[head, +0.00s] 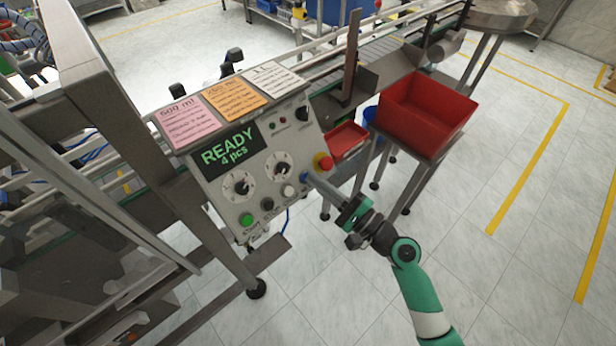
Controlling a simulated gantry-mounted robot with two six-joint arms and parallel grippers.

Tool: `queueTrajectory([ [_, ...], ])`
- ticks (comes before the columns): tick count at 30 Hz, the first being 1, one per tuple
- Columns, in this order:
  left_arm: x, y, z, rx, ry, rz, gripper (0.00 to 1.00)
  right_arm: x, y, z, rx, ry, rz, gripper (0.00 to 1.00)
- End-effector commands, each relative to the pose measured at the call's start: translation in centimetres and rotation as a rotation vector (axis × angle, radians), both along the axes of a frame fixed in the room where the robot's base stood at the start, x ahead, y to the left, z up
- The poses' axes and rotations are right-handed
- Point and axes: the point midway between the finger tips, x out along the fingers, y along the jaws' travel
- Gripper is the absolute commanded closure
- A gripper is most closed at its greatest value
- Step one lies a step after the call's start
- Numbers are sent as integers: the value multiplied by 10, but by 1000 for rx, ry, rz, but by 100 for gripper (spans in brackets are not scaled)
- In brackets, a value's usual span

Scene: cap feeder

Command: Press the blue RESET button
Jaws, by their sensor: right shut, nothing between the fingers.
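The control panel (215,185) is grey and tilted, with a screen reading "READY 4 pcs". The blue button (305,177) is at the panel's lower right edge, below the red emergency knob (325,162) on its yellow base. My right gripper (313,181) comes in from the lower right, shut and empty. Its fingertips are right at the blue button and cover part of it. I cannot tell whether they touch it. My left gripper is not in view.
Close to the blue button are a white button (288,190), a black button (267,204) and dials. A green button (247,219) is at the lower left. A red bin (430,112) stands to the right, beside a conveyor. Floor below right is clear.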

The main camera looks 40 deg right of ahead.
Motion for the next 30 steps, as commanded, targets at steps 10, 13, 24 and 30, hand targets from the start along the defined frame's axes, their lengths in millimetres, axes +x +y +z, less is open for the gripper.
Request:
queueTrajectory([
  [10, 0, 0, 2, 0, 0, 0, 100, -2, 0, 2, 0, 1, -1, 100],
  [13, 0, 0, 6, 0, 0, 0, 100, -6, 0, 5, 0, 1, 0, 100],
  [24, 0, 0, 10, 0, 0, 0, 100, -14, 0, 9, 0, 0, 0, 100],
  [30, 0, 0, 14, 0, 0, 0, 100, -17, 0, 13, 0, 1, -1, 100],
])
